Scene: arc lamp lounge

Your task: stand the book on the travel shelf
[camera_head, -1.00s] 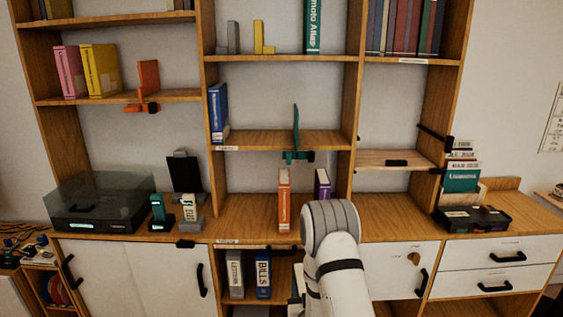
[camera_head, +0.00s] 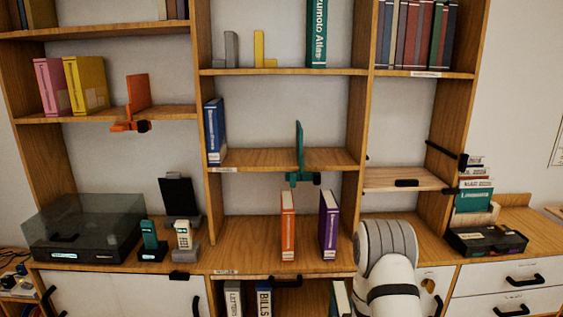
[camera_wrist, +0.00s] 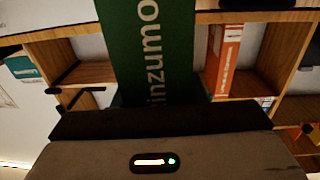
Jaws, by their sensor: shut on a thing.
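The fingertips are hidden. In the head view a green and white edge (camera_head: 340,298), apparently the held book, shows left of my arm, which hides the gripper. The middle shelf (camera_head: 255,158) holds a blue book (camera_head: 215,130) at its left end and a green bookend (camera_head: 298,150) further right, with bare board between. Its label is too small to read, so I cannot tell which shelf is the travel one.
An orange book (camera_head: 288,225) and a purple book (camera_head: 328,223) stand on the counter below the middle shelf. A teal book (camera_head: 317,35) stands on the shelf above. A small shelf (camera_head: 400,178) juts out at right. A turntable (camera_head: 85,230) and phones occupy the left counter.

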